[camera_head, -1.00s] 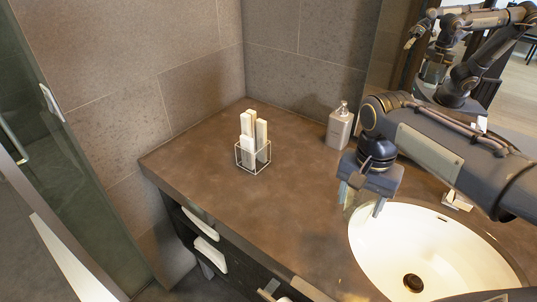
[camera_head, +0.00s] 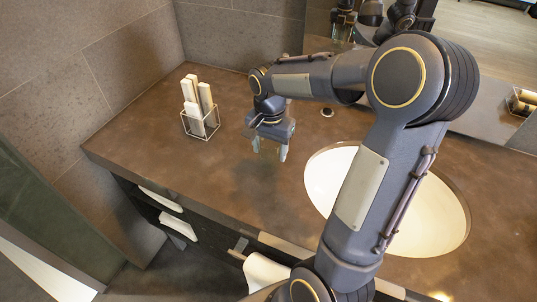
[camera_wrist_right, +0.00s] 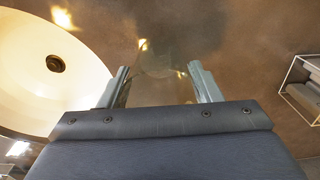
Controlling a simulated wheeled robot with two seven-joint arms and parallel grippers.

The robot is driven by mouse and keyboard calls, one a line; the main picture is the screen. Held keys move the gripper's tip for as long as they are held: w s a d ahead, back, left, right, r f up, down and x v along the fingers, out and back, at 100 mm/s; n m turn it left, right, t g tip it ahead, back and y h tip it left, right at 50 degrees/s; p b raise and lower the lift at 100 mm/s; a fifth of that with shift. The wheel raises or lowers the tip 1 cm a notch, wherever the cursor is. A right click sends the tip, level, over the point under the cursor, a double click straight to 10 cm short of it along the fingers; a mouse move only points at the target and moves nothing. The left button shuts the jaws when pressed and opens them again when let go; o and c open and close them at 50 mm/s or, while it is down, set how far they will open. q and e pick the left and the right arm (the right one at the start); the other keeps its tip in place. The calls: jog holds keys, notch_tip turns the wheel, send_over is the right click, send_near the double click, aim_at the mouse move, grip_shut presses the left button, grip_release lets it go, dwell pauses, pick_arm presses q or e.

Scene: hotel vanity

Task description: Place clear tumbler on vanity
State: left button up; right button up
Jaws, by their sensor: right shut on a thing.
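My right gripper (camera_head: 269,152) points down over the brown vanity top (camera_head: 150,135), between the clear box and the sink. It is shut on the clear tumbler (camera_wrist_right: 160,62), which shows only as a faint, see-through outline between the fingers in the right wrist view. In the head view the tumbler barely stands out from the counter. I cannot tell whether its base touches the vanity. My left gripper is not in view.
A clear box (camera_head: 203,127) with white upright packets stands left of the gripper. The white sink (camera_head: 425,215) lies to the right, partly behind my arm. The counter in front of the box is bare. White towels (camera_head: 170,222) sit below the counter's front edge.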

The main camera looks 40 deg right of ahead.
aim_at(269, 157)
jog(key=shift+w+f, duration=0.15)
jog(key=shift+f, duration=1.55)
jog(key=shift+f, duration=0.1)
jog(key=shift+f, duration=0.15)
jog(key=o, duration=1.1)
notch_tip(269, 157, up, 12)
jog(key=s+a+f+n+t+y, duration=0.1)
jog(key=s+a+n+t, duration=0.1)
jog(key=s+a+n, duration=0.1)
jog(key=s+a+n+t+y, duration=0.1)
jog(key=s+a+n, duration=0.3)
jog(key=s, duration=0.4)
jog(key=s+a+f+n+t+y, duration=0.1)
jog(key=s+a+n+t, duration=0.1)
jog(key=s+a+n, duration=0.2)
jog(key=shift+s+a+f+t+y, duration=0.2)
jog(key=shift+s+a, duration=0.15)
jog(key=shift+a, duration=0.2)
jog(key=shift+s+a+f+t+y, duration=0.1)
jog(key=shift+s+a+f+y, duration=0.1)
jog(key=shift+s+a, duration=0.25)
